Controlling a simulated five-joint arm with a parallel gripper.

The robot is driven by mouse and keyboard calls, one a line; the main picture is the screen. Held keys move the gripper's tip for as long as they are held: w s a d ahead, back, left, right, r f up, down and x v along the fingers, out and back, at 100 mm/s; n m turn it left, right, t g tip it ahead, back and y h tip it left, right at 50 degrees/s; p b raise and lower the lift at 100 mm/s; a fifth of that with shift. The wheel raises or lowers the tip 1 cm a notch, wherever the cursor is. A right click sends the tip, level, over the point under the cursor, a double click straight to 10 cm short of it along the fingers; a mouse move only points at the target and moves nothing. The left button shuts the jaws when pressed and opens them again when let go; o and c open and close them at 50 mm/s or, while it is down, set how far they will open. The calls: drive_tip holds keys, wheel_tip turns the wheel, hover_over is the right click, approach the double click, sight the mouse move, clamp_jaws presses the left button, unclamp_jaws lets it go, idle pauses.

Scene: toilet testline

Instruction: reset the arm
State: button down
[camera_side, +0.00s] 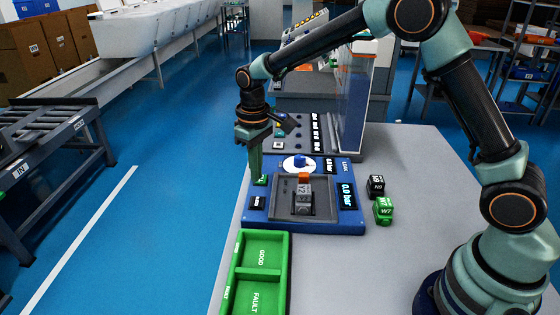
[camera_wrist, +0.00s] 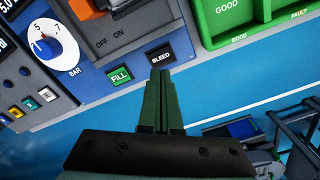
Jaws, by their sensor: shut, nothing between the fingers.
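My gripper (camera_side: 255,168) is shut and empty. In the side view it points down at the left edge of the blue test panel (camera_side: 340,219), close to the green FILL button (camera_side: 260,180). In the wrist view the closed green fingers (camera_wrist: 162,76) reach up toward the black BLEED button (camera_wrist: 160,54), with the FILL button (camera_wrist: 120,75) to their left. I cannot tell whether the fingertips touch the panel. My arm reaches across from the right over the table.
A grey block (camera_side: 303,202) with an orange top sits in the panel's fixture. The pressure knob (camera_side: 299,162) is behind it. The green GOOD/FAULT tray (camera_side: 284,262) is in front. The table's right side is clear.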

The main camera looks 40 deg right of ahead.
drive_tip(key=s+d+r+m+t, duration=0.1)
drive_tip(key=s+d+r+t, duration=0.1)
drive_tip(key=s+d+r, duration=0.3)
drive_tip(key=s+d+r+m+t, duration=0.2)
drive_tip(key=s+d+r, duration=0.3)
drive_tip(key=s+r, duration=0.4)
drive_tip(key=s+t, duration=0.1)
drive_tip(key=s, duration=0.4)
idle(0.9)
